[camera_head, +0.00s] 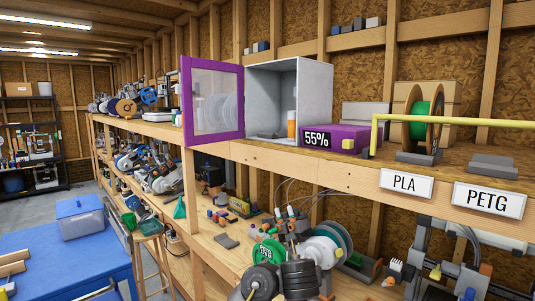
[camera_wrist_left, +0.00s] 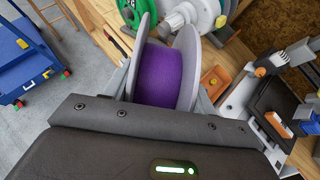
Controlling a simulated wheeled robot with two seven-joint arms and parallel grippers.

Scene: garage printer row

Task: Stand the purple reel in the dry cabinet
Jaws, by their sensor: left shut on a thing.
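The purple reel (camera_wrist_left: 160,75) has purple filament between two light grey flanges. In the left wrist view my left gripper (camera_wrist_left: 160,95) is shut on it, with the reel reaching out beyond the dark gripper body. I cannot make out the purple reel in the head view. The dry cabinet (camera_head: 313,85) is a grey box on the upper shelf. Its purple-framed clear door (camera_head: 187,100) stands open to the left. An orange-and-white canister (camera_head: 292,124) stands inside at the right; the rest of the visible interior looks empty. My right gripper is not in view.
A purple unit reading 55% (camera_head: 345,139) sits right of the cabinet. A green reel (camera_head: 424,108) stands farther right, behind a yellow rail (camera_head: 460,120). The lower bench (camera_head: 225,252) is crowded with reels, tools and printers. A blue table (camera_head: 60,255) stands at the left.

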